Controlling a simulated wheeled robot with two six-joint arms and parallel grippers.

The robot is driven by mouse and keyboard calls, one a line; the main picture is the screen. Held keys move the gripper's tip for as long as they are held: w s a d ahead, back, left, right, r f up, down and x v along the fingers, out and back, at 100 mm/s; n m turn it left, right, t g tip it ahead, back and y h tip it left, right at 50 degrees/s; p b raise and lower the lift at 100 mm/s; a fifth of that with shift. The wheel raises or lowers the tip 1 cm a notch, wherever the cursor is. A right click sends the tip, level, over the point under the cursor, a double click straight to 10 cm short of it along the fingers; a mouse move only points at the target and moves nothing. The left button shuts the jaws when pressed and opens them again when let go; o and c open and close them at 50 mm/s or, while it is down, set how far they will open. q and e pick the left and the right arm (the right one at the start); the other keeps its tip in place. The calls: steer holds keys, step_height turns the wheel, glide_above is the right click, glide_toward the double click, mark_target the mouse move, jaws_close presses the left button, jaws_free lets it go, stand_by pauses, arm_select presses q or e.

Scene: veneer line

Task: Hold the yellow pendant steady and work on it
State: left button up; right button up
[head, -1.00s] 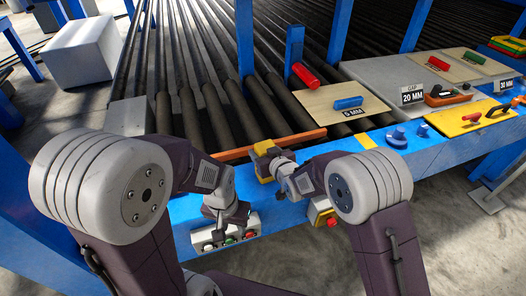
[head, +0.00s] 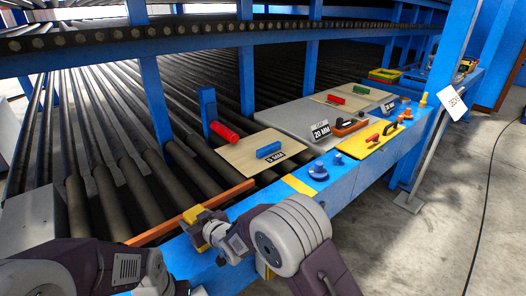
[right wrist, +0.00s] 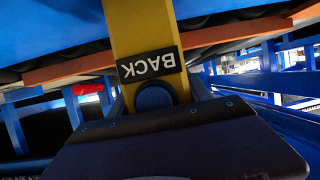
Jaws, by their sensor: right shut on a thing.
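The yellow pendant (head: 193,214) is at the blue front beam, beside the orange bar, in the head view. My right gripper (head: 207,226) is at it and shut on it. In the right wrist view the pendant (right wrist: 138,28) fills the upper middle, with an upside-down BACK label (right wrist: 150,65) and a dark blue round button (right wrist: 153,97) below the label. The gripper's dark body hides the pendant's lower part. My left arm shows at the bottom left of the head view, but its gripper is outside the picture.
The orange bar (head: 160,232) runs along the rollers' edge. The right floor is mostly clear.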

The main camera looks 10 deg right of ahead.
arm_select(q)
jaws_close()
stand_by(1.8)
